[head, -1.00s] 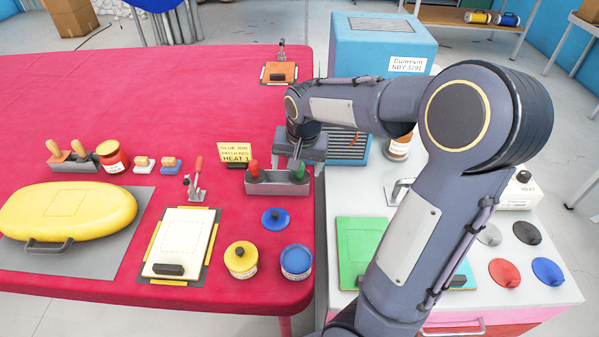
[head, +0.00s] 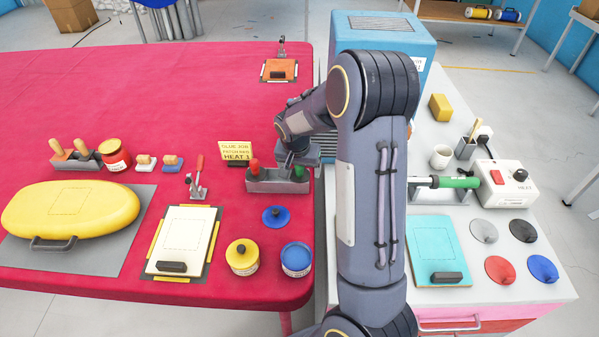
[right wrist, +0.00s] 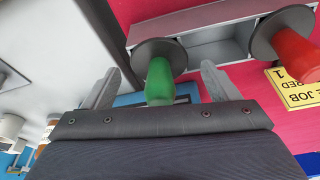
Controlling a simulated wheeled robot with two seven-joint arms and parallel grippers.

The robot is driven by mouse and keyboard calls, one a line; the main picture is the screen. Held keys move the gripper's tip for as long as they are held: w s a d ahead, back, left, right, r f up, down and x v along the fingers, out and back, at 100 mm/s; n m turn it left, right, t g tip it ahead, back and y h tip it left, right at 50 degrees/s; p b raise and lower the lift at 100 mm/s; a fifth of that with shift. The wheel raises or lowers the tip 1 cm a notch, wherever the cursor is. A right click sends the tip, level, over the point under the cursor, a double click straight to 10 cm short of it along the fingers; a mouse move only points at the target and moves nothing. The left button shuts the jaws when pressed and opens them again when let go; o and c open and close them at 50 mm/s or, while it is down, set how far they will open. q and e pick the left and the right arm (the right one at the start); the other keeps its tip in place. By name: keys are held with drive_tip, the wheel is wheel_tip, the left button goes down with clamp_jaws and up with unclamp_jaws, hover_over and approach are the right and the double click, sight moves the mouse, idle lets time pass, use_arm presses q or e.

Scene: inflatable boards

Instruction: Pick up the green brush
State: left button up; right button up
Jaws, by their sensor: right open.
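The green brush (head: 299,172) stands in a grey holder (head: 272,187) near the red table's right edge, beside a red brush (head: 254,167). In the head view my right gripper (head: 297,163) is just above and behind the green brush, and my arm hides part of the area. In the right wrist view the green brush (right wrist: 160,80) has a green handle and a dark round collar. The open fingers of my right gripper (right wrist: 160,88) lie on either side of its handle, with gaps to both. My left gripper is out of view.
A yellow sign (head: 235,152) stands close to the holder's left. A blue lid (head: 276,217), a yellow pot (head: 242,257) and a blue pot (head: 296,259) are in front. A green-handled tool (head: 455,182) rests on the white cart (head: 455,300). A blue box (head: 350,37) stands behind.

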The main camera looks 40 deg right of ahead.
drive_tip(key=shift+c, duration=0.4)
drive_tip(key=c, duration=1)
drive_tip(key=shift+r, duration=0.45)
wheel_tip(320, 180, up, 2)
drive_tip(key=shift+w+r, duration=0.1)
drive_tip(key=s+a+r, duration=0.2)
drive_tip(key=s+r, duration=0.1)
drive_tip(key=s+a+r+b, duration=0.1)
drive_tip(key=s+a+r, duration=0.2)
drive_tip(key=s, duration=0.1)
drive_tip(key=s+a+r+b, duration=0.1)
drive_tip(key=s+a+r, duration=0.2)
drive_tip(key=s, duration=0.1)
drive_tip(key=shift+s+a+r, duration=0.2)
drive_tip(key=shift+s+r, duration=0.05)
drive_tip(key=shift+r, duration=0.15)
